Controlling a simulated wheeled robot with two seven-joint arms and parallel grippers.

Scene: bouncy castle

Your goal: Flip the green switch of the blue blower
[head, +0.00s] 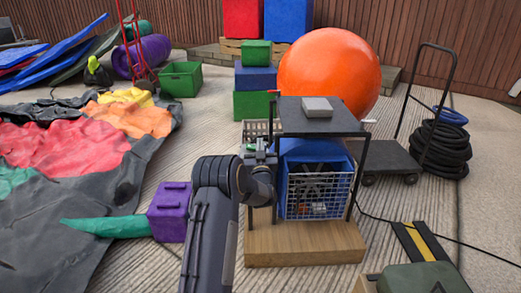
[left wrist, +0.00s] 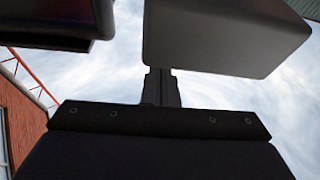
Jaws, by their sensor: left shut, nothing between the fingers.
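The blue blower (head: 312,153) sits under a dark tabletop, behind a wire basket, on a wooden base. My left gripper (head: 262,146) is shut and empty at the left side of the blower, close to the front left table leg. A small green spot (head: 250,147) shows right beside the gripper; I cannot tell if it is the switch, and my arm hides part of that side. In the left wrist view the shut fingers (left wrist: 162,88) point up towards dark, blurred shapes against the sky. My right gripper is not in view.
The dark tabletop (head: 320,118) carries a grey box (head: 317,107) and overhangs the blower. The wire basket (head: 319,195) holds small items. A purple block (head: 168,212) lies left.

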